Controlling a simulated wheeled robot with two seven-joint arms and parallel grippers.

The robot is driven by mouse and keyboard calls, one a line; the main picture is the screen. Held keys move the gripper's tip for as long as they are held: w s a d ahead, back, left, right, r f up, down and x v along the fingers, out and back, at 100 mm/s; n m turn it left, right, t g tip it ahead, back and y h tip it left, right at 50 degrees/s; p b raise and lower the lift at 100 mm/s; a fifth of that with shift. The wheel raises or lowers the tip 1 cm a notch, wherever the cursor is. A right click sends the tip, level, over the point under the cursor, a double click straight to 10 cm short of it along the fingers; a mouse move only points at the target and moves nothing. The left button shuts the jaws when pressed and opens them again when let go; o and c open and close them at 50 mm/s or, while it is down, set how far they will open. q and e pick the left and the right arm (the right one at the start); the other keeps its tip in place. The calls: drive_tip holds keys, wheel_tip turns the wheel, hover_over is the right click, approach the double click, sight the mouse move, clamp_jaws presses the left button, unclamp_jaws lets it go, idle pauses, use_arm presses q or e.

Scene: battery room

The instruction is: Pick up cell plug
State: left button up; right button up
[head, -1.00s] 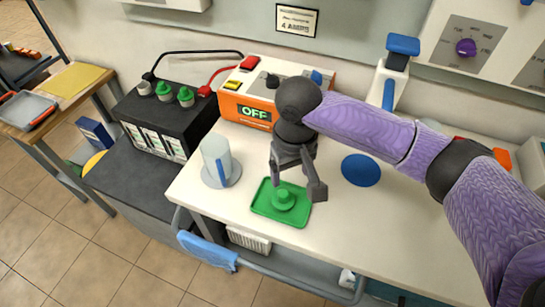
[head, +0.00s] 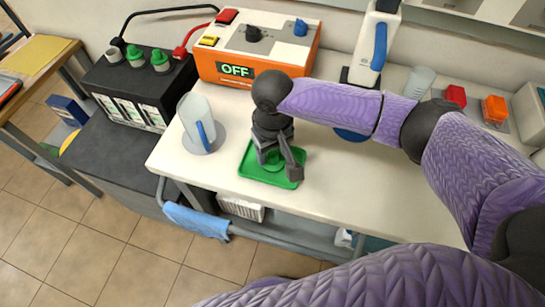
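A green cell plug (head: 271,158) sits on a small green tray (head: 258,173) near the front edge of the white bench. My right gripper (head: 277,168) is lowered over the plug, pointing down. Its dark fingers stand apart, one on each side of the plug, and hide part of it. I cannot tell whether they touch it. Two more green plugs, one of them here (head: 160,60), sit on top of the black battery (head: 142,80) at the left. My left gripper is not in view.
A clear jug (head: 194,117) with a blue handle stands left of the tray. An orange charger (head: 235,66) reading OFF stands behind. A blue-handled white device (head: 378,40) and a clear beaker (head: 419,80) are further right. A blue cloth (head: 196,220) hangs on the front rail.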

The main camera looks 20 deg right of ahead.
clamp_jaws()
